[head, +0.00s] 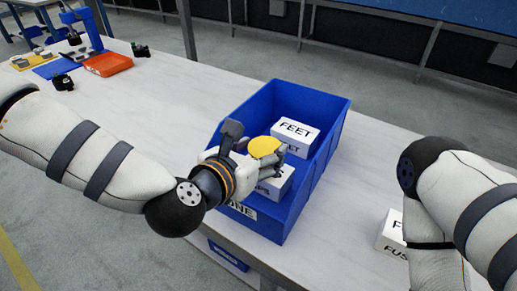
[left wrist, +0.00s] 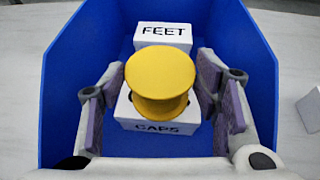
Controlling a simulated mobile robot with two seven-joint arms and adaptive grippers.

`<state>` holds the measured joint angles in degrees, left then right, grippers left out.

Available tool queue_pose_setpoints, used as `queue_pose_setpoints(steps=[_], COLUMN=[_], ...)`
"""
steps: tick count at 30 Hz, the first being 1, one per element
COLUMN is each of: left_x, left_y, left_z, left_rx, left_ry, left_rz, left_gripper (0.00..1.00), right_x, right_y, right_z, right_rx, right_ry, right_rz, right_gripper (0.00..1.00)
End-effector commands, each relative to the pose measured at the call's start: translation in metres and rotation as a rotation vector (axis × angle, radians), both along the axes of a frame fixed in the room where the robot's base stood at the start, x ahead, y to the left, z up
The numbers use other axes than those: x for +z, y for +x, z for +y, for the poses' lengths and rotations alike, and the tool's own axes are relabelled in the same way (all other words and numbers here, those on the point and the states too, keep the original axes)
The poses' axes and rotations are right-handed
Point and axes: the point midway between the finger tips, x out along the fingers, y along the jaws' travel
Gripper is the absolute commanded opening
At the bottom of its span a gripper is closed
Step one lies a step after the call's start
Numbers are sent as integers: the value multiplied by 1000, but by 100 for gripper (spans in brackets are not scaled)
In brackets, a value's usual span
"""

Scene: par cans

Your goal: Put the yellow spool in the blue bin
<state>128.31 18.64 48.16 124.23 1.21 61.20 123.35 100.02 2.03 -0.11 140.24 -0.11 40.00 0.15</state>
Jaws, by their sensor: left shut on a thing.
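The yellow spool (head: 264,146) is held in my left gripper (head: 256,158), over the inside of the blue bin (head: 334,135). In the left wrist view the spool (left wrist: 160,72) sits between the two purple-padded fingers (left wrist: 165,100), its round top facing the camera. The blue bin's walls (left wrist: 245,45) surround the spool and fingers in that view. A white box marked FEET (head: 296,132) and a white box marked CAPS (head: 275,186) are inside the bin; the spool hides part of the CAPS box. My right gripper is out of view.
A white box (head: 391,238) stands on the table right of the bin, partly behind my right arm. An orange tray (head: 108,64), a blue stand (head: 92,28) and small black parts lie at the far left. The table (head: 175,95) is clear left of the bin.

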Motion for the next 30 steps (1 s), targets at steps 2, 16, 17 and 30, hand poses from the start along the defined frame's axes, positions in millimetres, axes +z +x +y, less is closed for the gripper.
queue_pose_setpoints(steps=[2, 16, 17, 30], left_x=[-2, -12, -12, 7], left_y=[0, 0, 0, 0], left_z=[0, 1, 1, 0], left_rx=[1, 2, 1, 0], left_ry=[0, 1, 0, 1], left_rz=[0, 0, 0, -9], left_gripper=[23, 70, 76, 76], right_x=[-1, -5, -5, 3], right_y=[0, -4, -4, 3], right_z=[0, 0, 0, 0], right_rx=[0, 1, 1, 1], right_ry=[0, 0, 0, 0], right_rz=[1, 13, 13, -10], right_gripper=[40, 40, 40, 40])
